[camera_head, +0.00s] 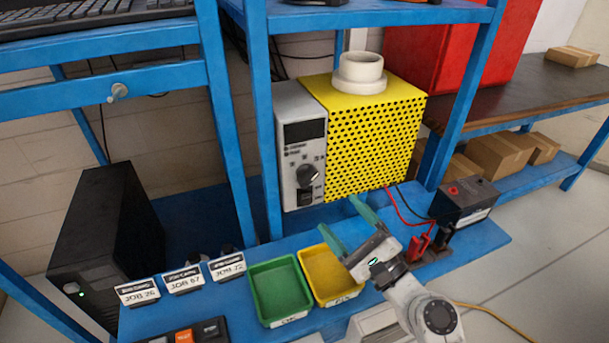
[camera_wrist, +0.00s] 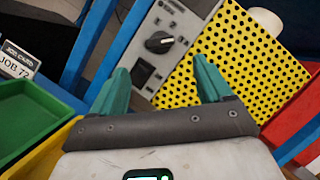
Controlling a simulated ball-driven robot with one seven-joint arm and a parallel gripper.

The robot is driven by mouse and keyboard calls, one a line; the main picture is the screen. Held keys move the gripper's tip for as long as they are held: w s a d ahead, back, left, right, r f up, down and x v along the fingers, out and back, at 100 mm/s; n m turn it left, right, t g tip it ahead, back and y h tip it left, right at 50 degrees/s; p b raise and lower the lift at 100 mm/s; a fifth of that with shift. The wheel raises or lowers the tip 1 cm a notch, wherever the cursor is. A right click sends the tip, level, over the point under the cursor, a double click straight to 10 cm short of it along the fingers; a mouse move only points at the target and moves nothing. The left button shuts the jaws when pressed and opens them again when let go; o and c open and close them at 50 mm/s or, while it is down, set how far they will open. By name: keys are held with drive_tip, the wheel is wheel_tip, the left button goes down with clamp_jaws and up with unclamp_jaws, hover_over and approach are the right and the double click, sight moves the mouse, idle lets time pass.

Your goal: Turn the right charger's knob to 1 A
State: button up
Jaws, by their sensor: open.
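A grey control panel (camera_head: 298,150) is joined to a yellow perforated housing (camera_head: 377,135) under the blue shelf. It carries a dark display, small printed marks and a black round knob (camera_head: 307,174). No second charger can be made out. The knob also shows in the wrist view (camera_wrist: 159,42), beyond the fingertips; the scale is too small to read the setting. My gripper (camera_head: 343,218) has green fingers, spread open and empty, in front of and below the panel. In the wrist view its fingertips (camera_wrist: 160,70) are apart, with the knob roughly between their lines and not touched.
A green tray (camera_head: 281,289) and a yellow tray (camera_head: 329,275) sit on the blue bench below my gripper. Job cards (camera_head: 184,279) stand at left. A black battery (camera_head: 464,200) with red and black leads is at right. A blue post (camera_head: 262,120) stands beside the panel.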

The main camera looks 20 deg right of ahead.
sight(311, 182)
drive_tip(key=p+x, duration=0.2)
drive_tip(key=x, duration=0.8)
drive_tip(key=shift+w+a+p, duration=0.15)
drive_tip(key=shift+w+p, duration=0.05)
drive_tip(key=shift+p, duration=0.1)
drive_tip(key=shift+c, duration=0.4)
drive_tip(key=c, duration=1)
drive_tip(key=shift+o, duration=0.2)
